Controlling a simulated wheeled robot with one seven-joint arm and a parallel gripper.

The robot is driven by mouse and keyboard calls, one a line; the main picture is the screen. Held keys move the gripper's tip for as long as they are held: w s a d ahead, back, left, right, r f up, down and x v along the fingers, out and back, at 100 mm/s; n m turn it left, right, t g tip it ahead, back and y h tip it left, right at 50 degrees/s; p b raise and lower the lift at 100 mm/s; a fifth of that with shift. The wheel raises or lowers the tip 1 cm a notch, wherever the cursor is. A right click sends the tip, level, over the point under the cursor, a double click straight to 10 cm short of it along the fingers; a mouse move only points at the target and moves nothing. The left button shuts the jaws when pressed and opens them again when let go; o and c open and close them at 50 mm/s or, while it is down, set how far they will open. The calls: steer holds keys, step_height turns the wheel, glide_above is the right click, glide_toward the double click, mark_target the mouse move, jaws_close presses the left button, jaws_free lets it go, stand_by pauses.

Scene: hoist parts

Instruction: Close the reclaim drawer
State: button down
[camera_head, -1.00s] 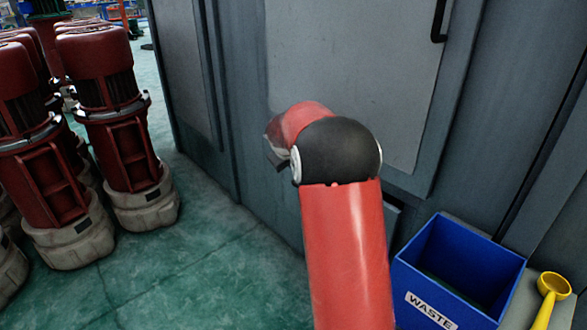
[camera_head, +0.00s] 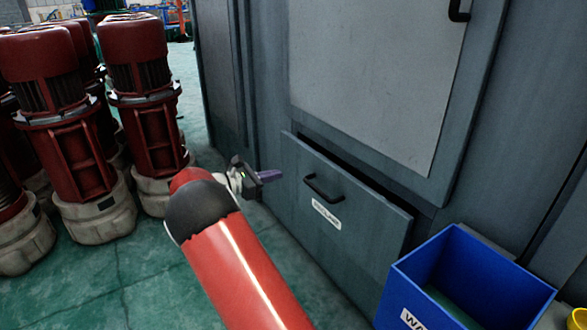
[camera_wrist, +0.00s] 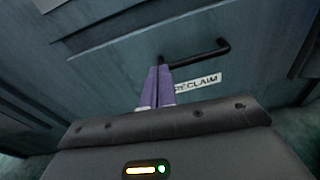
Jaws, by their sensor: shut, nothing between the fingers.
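The reclaim drawer (camera_head: 345,215) is a grey-blue front low in the cabinet, with a black bar handle and a white label. It stands slightly open, with a dark gap along its top edge. My gripper (camera_head: 280,174) is at the left of the handle (camera_head: 323,188), its purple fingers pointing toward the drawer front. In the wrist view, the fingers (camera_wrist: 157,80) are together and empty. Their tips appear close to the left end of the handle (camera_wrist: 205,55), and the RECLAIM label (camera_wrist: 197,83) is partly hidden behind them. I cannot tell whether they touch the drawer.
A blue waste bin (camera_head: 400,280) stands right of the drawer, near its right corner. Several red motors on pale bases (camera_head: 100,217) stand at the left. The cabinet door (camera_head: 385,75) is above the drawer. Green floor is clear between motors and cabinet.

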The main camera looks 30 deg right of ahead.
steer(key=a+n+h, duration=0.1)
steer(key=b, duration=0.1)
glide_toward(316, 157)
steer(key=d, duration=0.6)
steer(key=shift+w+d+f, duration=0.2)
steer(key=shift+w+d, duration=0.1)
steer(key=shift+w, duration=0.05)
steer(key=shift+d, duration=0.1)
steer(key=shift+w+d+r+p, duration=0.1)
steer(key=shift+d+p, duration=0.45)
steer(key=shift+d, duration=0.7)
steer(key=shift+w+d+p, duration=0.15)
steer(key=shift+d+p, duration=0.35)
steer(key=shift+d, duration=0.75)
steer(key=shift+d, duration=0.1)
